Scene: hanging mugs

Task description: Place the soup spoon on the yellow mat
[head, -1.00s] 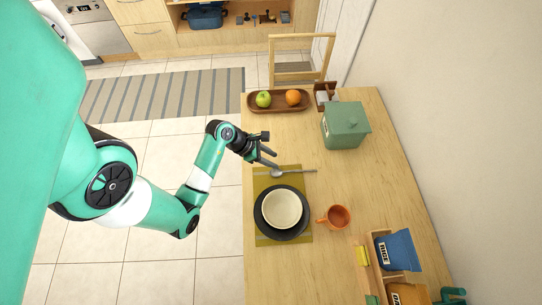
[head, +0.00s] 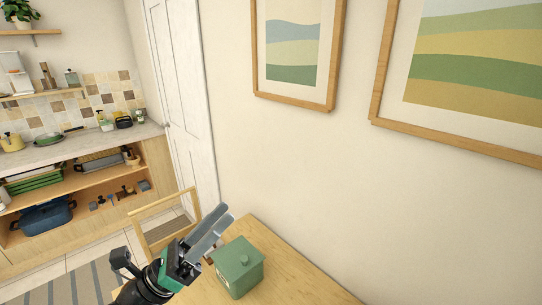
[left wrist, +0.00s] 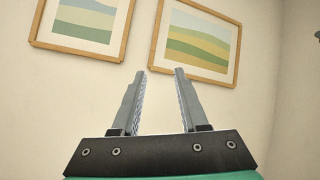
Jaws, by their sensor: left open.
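My left gripper (head: 209,231) is raised in front of the wall, in the lower middle of the head view. It is open and empty; its two fingers also show apart in the left wrist view (left wrist: 158,88), pointing at the wall. The soup spoon and the yellow mat are outside both current views. My right gripper is not in view.
A green lidded box (head: 238,268) stands on the wooden table (head: 291,268), just right of and below my left gripper. A wooden chair (head: 160,225) is behind it. Framed pictures (head: 296,50) hang on the wall. A kitchen counter (head: 75,145) is at the left.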

